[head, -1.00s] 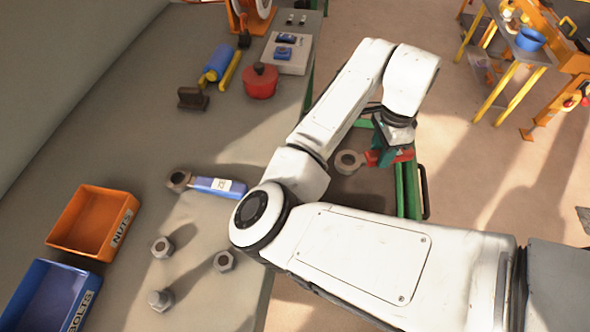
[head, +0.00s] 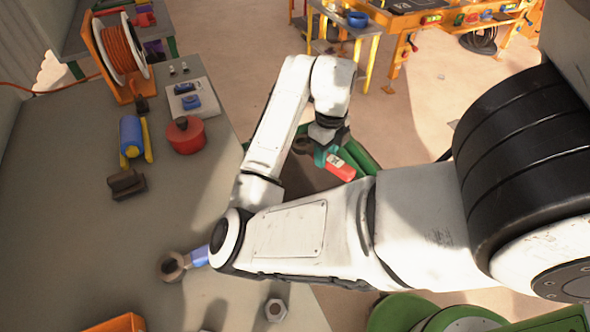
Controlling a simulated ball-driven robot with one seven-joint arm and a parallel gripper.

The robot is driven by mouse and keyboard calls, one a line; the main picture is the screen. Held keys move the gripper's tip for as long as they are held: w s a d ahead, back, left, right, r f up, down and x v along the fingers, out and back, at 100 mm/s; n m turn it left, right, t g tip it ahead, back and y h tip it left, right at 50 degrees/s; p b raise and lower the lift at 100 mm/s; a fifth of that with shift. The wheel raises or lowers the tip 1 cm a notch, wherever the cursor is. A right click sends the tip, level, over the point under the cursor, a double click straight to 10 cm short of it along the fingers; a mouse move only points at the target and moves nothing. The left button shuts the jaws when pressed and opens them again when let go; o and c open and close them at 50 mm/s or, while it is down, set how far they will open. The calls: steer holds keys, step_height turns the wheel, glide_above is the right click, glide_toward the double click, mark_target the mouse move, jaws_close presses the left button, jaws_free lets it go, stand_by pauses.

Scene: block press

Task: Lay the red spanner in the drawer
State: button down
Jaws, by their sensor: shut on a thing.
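My gripper (head: 323,154) is shut on the red spanner, with teal fingers across it. The spanner's red handle (head: 341,168) sticks out to the lower right, and its grey ring head (head: 302,144) shows at the left of the fingers. It is held beyond the bench's right edge. Green edges (head: 364,157), apparently of the drawer, show just right of the spanner. A dark space lies below the gripper, partly hidden by my arm. I cannot tell whether the spanner touches anything.
On the bench (head: 75,225) lie a blue-handled spanner (head: 199,257) partly behind my arm, a nut (head: 275,310), a red pot (head: 185,135), a blue cylinder (head: 131,133), a brown block (head: 126,184) and a switch panel (head: 193,98). A cable reel (head: 122,50) stands at the back.

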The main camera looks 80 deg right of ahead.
mark_target(311, 150)
steer(key=w, duration=0.1)
steer(key=w+d+f, duration=0.1)
steer(key=w, duration=0.2)
steer(key=shift+d+f, duration=0.25)
steer(key=shift+f, duration=0.05)
steer(key=w+f, duration=0.1)
steer(key=f, duration=0.1)
steer(key=w+d+f, duration=0.1)
steer(key=f, duration=0.1)
steer(key=w+f, duration=0.2)
steer(key=shift+d+p, duration=0.35)
steer(key=shift+d, duration=0.05)
steer(key=shift+f+p, duration=0.3)
steer(key=shift+f, duration=1.15)
steer(key=shift+f, duration=0.1)
steer(key=c, duration=1.2)
jaws_free()
steer(key=shift+f, duration=0.1)
steer(key=o, duration=0.5)
steer(key=shift+c, duration=0.2)
step_height(311, 150, up, 12)
steer(key=shift+r+b, duration=0.2)
steer(key=shift+b, duration=0.25)
